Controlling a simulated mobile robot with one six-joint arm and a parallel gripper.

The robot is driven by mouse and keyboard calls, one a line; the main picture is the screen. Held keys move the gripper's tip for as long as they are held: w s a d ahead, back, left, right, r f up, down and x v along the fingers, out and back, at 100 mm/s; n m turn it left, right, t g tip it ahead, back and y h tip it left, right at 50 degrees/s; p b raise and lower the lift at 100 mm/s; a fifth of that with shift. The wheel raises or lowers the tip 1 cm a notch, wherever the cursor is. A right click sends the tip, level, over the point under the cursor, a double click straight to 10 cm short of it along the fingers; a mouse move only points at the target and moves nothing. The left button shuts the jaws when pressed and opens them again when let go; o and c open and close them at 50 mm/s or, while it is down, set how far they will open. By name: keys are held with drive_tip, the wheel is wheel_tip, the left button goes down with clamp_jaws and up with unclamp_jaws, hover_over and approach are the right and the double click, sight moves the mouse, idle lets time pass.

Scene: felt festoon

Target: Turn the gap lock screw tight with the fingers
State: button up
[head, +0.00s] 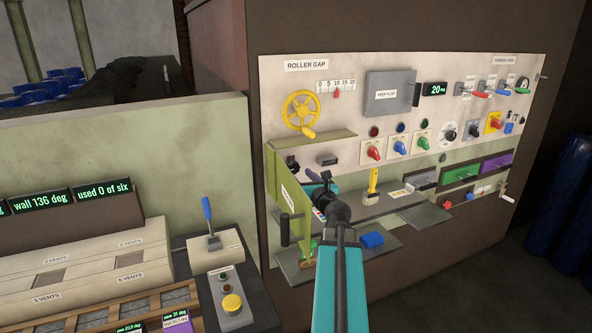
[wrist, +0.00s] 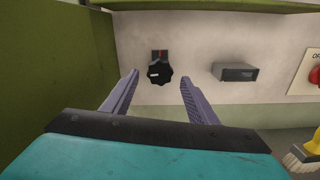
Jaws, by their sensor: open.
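The gap lock screw appears to be the black scalloped knob (wrist: 159,71) on the pale panel, with a white mark on its face and a small red line above it. In the head view the knob (head: 292,164) is small, under the green ledge. My gripper (wrist: 159,82) is open, its two grey fingers pointing at the panel on either side of the knob. The fingers look apart from the knob; the exact distance to it is unclear. In the head view my dark wrist largely hides the fingers.
A green open door (head: 288,212) stands close on the left, and a green ledge (head: 325,141) is above. A grey slotted box (wrist: 235,72) is right of the knob.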

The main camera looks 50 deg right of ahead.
sight(294, 169)
drive_tip(key=shift+x, duration=1.7)
drive_tip(key=c, duration=1.1)
drive_tip(key=shift+o, duration=0.2)
